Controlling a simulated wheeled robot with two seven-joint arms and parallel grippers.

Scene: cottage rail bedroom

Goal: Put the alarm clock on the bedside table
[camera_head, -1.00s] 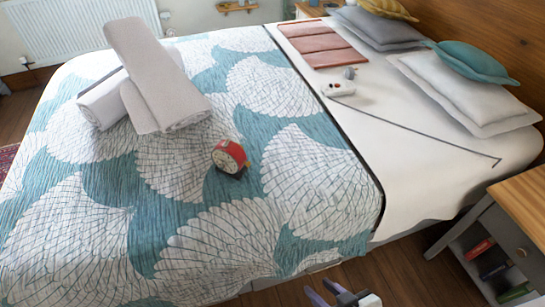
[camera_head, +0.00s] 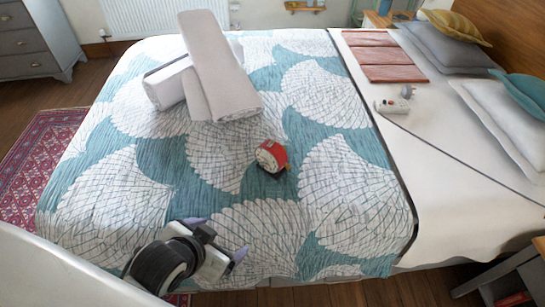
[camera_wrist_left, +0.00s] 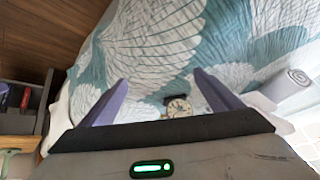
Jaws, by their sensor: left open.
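The red alarm clock (camera_head: 271,156) with a pale dial lies on the teal and white patterned bedspread (camera_head: 330,190), right of the middle. In the left wrist view the clock (camera_wrist_left: 178,108) shows between the fingers, some way beyond them. My left gripper (camera_head: 218,238) is open and empty over the near part of the bed, nearer than the clock and to its left. The near bedside table (camera_head: 515,268) is grey with a wooden top, cut off at the lower right; the left wrist view shows its shelf with books at the left. My right gripper is out of view.
Rolled white towels (camera_head: 222,75) lie on the bed behind the clock. A folded reddish-brown cloth (camera_head: 385,57), a small white device (camera_head: 391,105) and pillows (camera_head: 505,115) lie on the right part. The bedspread around the clock is clear.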

